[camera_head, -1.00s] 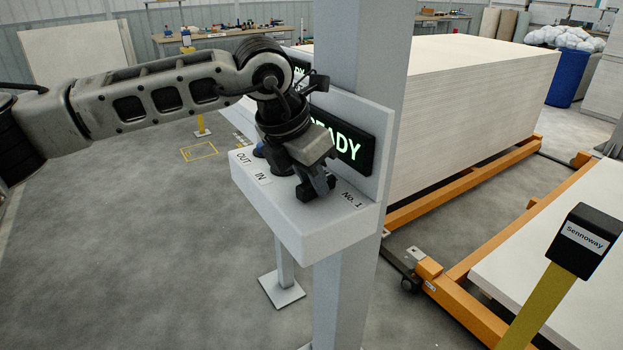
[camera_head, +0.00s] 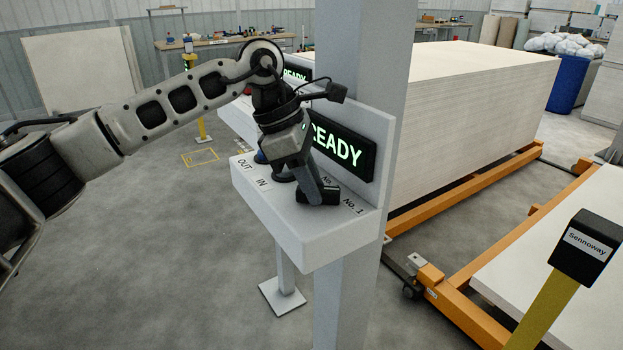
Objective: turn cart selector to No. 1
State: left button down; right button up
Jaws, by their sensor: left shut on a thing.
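A white control box (camera_head: 310,238) is fixed to a grey post and carries the labels OUT, IN, a partly covered "No." label and No. 1 (camera_head: 354,207). My left gripper (camera_head: 318,194) points down at the box top, just left of the No. 1 label. It is shut on the cart selector, which its dark fingers almost wholly hide, so I cannot tell which label the selector points to. A dark knob stands by the IN label, partly behind the gripper. A black display (camera_head: 341,148) behind the gripper reads READY in green. My right gripper is not in view.
A second READY display (camera_head: 296,74) stands further back. The grey post (camera_head: 362,80) rises behind the box. To the right are a tall board stack (camera_head: 470,120) on an orange cart and a yellow post with a black Sennoway head (camera_head: 587,246).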

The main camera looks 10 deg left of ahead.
pick_arm(q)
jog(key=shift+r+m, duration=0.1)
jog(key=shift+m, duration=0.6)
jog(key=c, duration=1.2)
grip_release()
jog(key=shift+c, duration=0.2)
jog(key=v, duration=1.6)
jog(key=shift+w, duration=0.3)
jog(key=shift+d, duration=0.15)
